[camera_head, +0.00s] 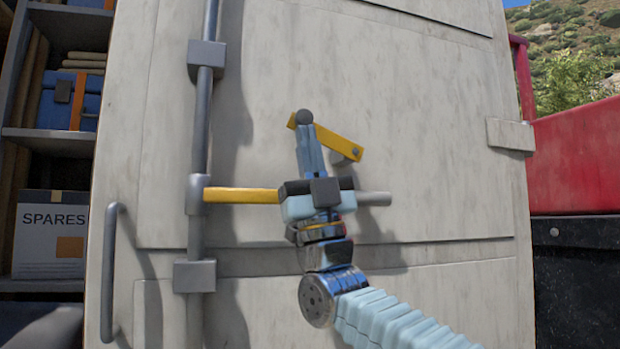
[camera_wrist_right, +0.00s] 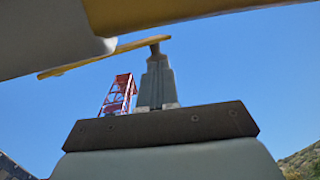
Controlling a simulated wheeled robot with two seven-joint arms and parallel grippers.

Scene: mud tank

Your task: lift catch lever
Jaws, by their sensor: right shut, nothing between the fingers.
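The yellow catch lever (camera_head: 335,143) is mounted on the pale door (camera_head: 430,110) and slopes up to the left from its pivot at the right. My right gripper (camera_head: 304,119) is shut and empty, pointing up, with its tips at the lever's raised left end in the head view. In the right wrist view the shut fingers (camera_wrist_right: 158,50) reach up to the yellow lever (camera_wrist_right: 90,60); I cannot tell whether they touch it. The yellow bar handle (camera_head: 240,195) with a grey end (camera_head: 374,199) runs level behind my gripper's body, partly hidden. My left gripper is not in view.
A vertical grey rod (camera_head: 203,120) with brackets runs along the door's left side, near a grey grab handle (camera_head: 109,270). Shelves with a SPARES box (camera_head: 50,235) stand at the left. A red container (camera_head: 575,160) is at the right. The door's upper right is clear.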

